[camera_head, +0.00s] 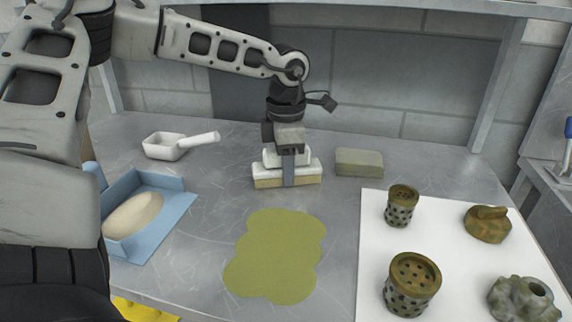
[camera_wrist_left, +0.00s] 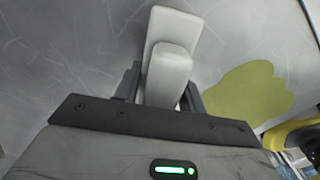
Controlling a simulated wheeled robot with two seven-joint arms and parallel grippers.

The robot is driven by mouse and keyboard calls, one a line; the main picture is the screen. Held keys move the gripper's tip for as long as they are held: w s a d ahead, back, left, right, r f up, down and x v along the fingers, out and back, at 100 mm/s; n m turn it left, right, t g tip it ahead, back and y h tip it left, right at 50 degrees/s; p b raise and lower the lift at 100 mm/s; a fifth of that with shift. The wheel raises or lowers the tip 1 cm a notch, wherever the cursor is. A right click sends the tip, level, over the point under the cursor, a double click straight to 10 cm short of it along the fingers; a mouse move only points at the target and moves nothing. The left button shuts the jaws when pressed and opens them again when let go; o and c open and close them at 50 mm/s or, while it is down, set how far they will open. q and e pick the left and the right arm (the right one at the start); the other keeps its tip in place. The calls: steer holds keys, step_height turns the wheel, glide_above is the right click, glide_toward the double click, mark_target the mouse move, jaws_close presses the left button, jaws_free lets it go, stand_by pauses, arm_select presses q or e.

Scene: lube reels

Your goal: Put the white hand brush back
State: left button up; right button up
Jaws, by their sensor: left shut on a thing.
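The white hand brush (camera_head: 308,171) has a white block body with a raised grip and tan bristles underneath. It is upright at the back middle of the grey table, its bristles at or just above the surface; I cannot tell which. My left gripper (camera_head: 288,172) points down from above and is shut on the brush's grip. In the left wrist view the white brush (camera_wrist_left: 170,65) lies between the two dark fingers (camera_wrist_left: 162,88). The far finger is hidden behind the brush in the head view. My right gripper is in neither view.
A grey-green block (camera_head: 359,162) lies just right of the brush. A white scoop (camera_head: 165,147) and a blue tray (camera_head: 172,183) with a tan oval piece are at left. A green puddle (camera_head: 275,255) lies in front. A white mat (camera_head: 450,290) with several dirty metal parts is at right.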

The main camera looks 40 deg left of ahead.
arm_select(q)
steer(key=o, duration=0.9)
steer(key=shift+f, duration=0.1)
steer(key=shift+r+p, duration=0.4)
steer(key=shift+p, duration=0.1)
step_height(320, 180, up, 12)
steer(key=shift+f, duration=0.15)
steer(key=shift+f, duration=0.1)
